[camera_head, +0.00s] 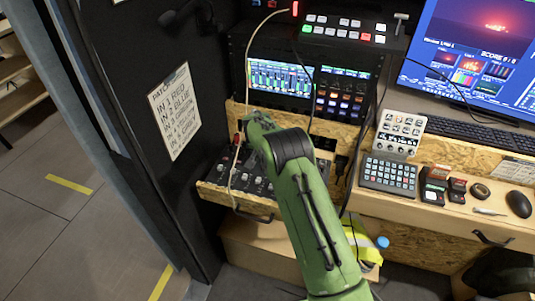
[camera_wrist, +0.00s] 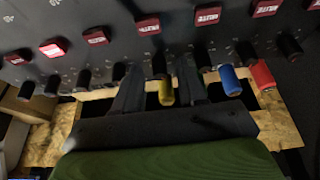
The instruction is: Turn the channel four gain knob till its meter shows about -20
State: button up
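The mixer panel (camera_head: 212,178) sits on a pull-out wooden drawer at the lower left of the rack, partly hidden by my green arm. In the wrist view, its dark face (camera_wrist: 110,22) carries a row of red buttons and a row of knobs. A yellow-capped knob (camera_wrist: 166,93) stands between the two fingers of my gripper (camera_wrist: 160,88). The fingers are apart, with a gap visible around the knob. Which channel this knob belongs to cannot be read. The meter screen (camera_head: 280,78) shows several green bars; its numbers are too small to read.
A blue knob (camera_wrist: 230,80) and a red knob (camera_wrist: 263,75) stand close to the right of my fingers; black knobs (camera_wrist: 85,78) stand to the left. A keypad (camera_head: 389,175) and small boxes sit on the desk at right. A dark wall panel (camera_head: 150,60) stands close at left.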

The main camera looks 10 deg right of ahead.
grip_shut()
jog(key=shift+w+a+m+g+h, duration=0.15)
jog(key=shift+m+g+h, duration=0.2)
jog(key=shift+m, duration=0.85)
jog(key=m+h, duration=0.1)
jog(key=m, duration=0.2)
jog(key=shift+g, duration=0.35)
jog(key=shift+o, duration=0.5)
grip_release()
jog(key=shift+r, duration=0.15)
jog(key=p+v, duration=0.3)
jog(key=v, duration=1.2)
jog(key=shift+r, duration=0.25)
